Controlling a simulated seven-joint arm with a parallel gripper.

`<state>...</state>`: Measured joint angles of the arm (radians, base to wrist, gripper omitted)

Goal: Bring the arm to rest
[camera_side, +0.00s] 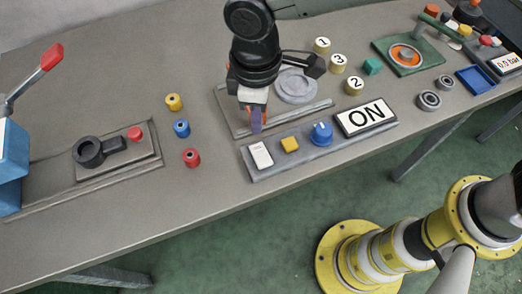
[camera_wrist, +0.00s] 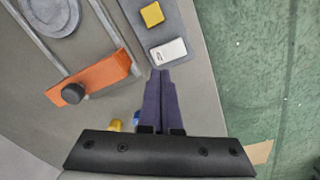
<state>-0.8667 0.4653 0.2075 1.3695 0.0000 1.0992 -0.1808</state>
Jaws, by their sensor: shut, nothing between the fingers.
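My gripper (camera_side: 256,122) hangs over the table (camera_side: 215,185), pointing down near the left end of the panel with the ON sign. In the wrist view its two dark purple fingers (camera_wrist: 160,76) are together, with nothing between them. Their tips appear next to the white rocker switch (camera_wrist: 168,52); I cannot tell the exact height above the table. An orange block with a black knob (camera_wrist: 88,82) lies to the left of the fingers in the wrist view. In the side view it is mostly hidden behind my gripper.
The panel holds a yellow button (camera_side: 290,145), a blue knob (camera_side: 322,134) and the ON sign (camera_side: 366,116). Yellow, blue (camera_side: 182,128) and red (camera_side: 191,157) spools stand to the left. A blue box with a red-handled lever (camera_side: 12,165) stands at far left. Table front is fairly clear.

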